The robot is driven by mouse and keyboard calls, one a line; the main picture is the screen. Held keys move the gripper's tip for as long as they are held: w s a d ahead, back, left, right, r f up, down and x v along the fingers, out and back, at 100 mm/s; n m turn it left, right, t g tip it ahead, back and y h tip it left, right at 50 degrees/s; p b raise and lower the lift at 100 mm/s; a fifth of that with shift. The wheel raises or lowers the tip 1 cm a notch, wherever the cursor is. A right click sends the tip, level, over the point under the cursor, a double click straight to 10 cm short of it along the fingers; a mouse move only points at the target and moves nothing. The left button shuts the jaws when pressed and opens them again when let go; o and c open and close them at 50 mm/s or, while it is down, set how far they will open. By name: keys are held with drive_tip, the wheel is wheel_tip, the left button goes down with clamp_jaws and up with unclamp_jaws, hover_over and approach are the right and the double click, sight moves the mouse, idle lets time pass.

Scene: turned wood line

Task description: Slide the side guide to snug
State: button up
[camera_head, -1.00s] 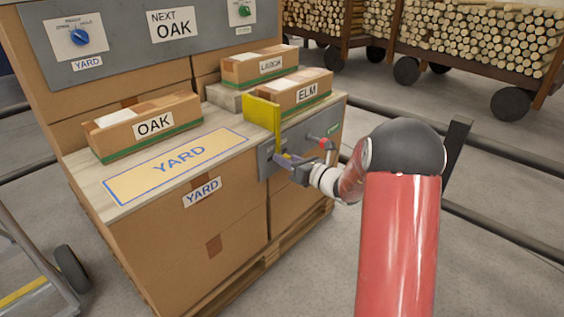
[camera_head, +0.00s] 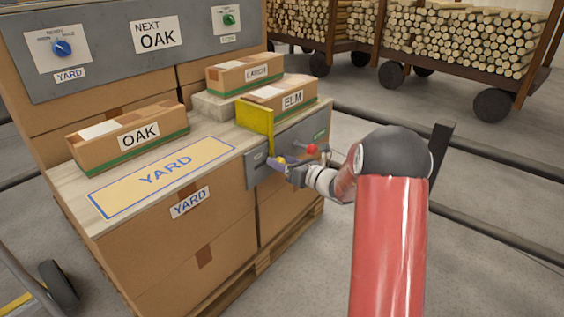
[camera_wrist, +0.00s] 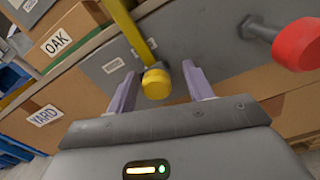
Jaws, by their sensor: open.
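The side guide (camera_head: 255,118) is an upright yellow plate on the tabletop, between the YARD area and the ELM box (camera_head: 293,99). Whether it touches the box cannot be told. Its yellow arm hangs down over the grey front panel and ends in a round yellow knob, clear in the wrist view (camera_wrist: 156,83). My gripper (camera_head: 275,162) is at the panel, open. In the wrist view its two purple fingers (camera_wrist: 159,74) stand either side of the knob, with gaps showing at both sides.
A red knob (camera_head: 312,149) on a dark stem sticks out of the panel close right of my gripper; it looms in the wrist view (camera_wrist: 297,44). A LARCH box (camera_head: 257,72) is behind.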

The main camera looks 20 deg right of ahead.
drive_tip(key=v, duration=0.7)
drive_tip(key=shift+s+d, duration=0.15)
drive_tip(key=shift+d, duration=0.05)
drive_tip(key=s+a+r+n+g+p, duration=0.2)
drive_tip(key=s+a+r+n+g, duration=0.3)
drive_tip(key=s+a+n, duration=0.3)
drive_tip(key=s+a+r+n+g+p, duration=0.3)
drive_tip(key=s+a+r+n+g, duration=0.2)
drive_tip(key=s+a+n, duration=0.35)
drive_tip(key=s+d+r+n+h+p, duration=0.2)
drive_tip(key=s+d+r+n+h, duration=0.1)
drive_tip(key=s+n+h, duration=0.2)
drive_tip(key=s+d+r+n+t+h+p, duration=0.1)
drive_tip(key=s+d+n+h, duration=0.3)
drive_tip(key=s+n, duration=0.6)
drive_tip(key=s+r+h+p, duration=0.1)
drive_tip(key=s, duration=0.2)
drive_tip(key=shift+s+d+r+h, duration=0.2)
drive_tip(key=shift+d+r+h, duration=0.05)
drive_tip(key=shift+r+h, duration=0.1)
idle(0.8)
